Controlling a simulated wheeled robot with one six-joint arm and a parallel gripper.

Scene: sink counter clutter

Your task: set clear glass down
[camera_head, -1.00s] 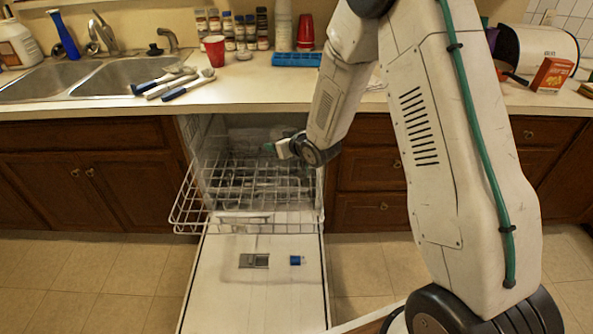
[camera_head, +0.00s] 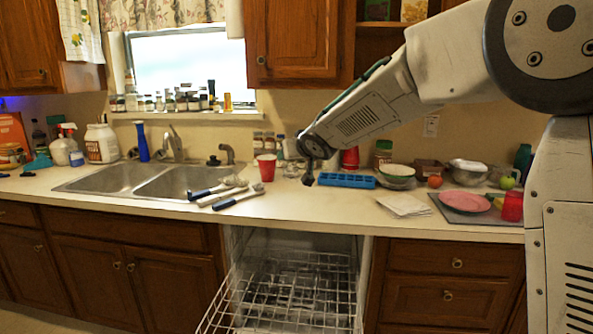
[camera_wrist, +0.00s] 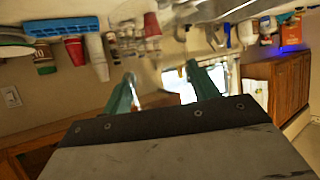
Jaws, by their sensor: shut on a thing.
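My gripper (camera_head: 289,150) is raised at the back of the counter, just right of and behind a red cup (camera_head: 266,167). In the wrist view, which looks upside down, its two teal fingers (camera_wrist: 163,72) stand apart with a gap between them. They are shut on the clear glass, which is see-through and barely shows against the background. Its outline and base cannot be made out in either view. I cannot tell whether it touches the counter (camera_head: 300,205).
A blue tray (camera_head: 346,180) lies right of my gripper. Brushes (camera_head: 238,195) lie near the sink (camera_head: 130,178). Jars line the back wall. The dishwasher rack (camera_head: 280,290) is pulled out below.

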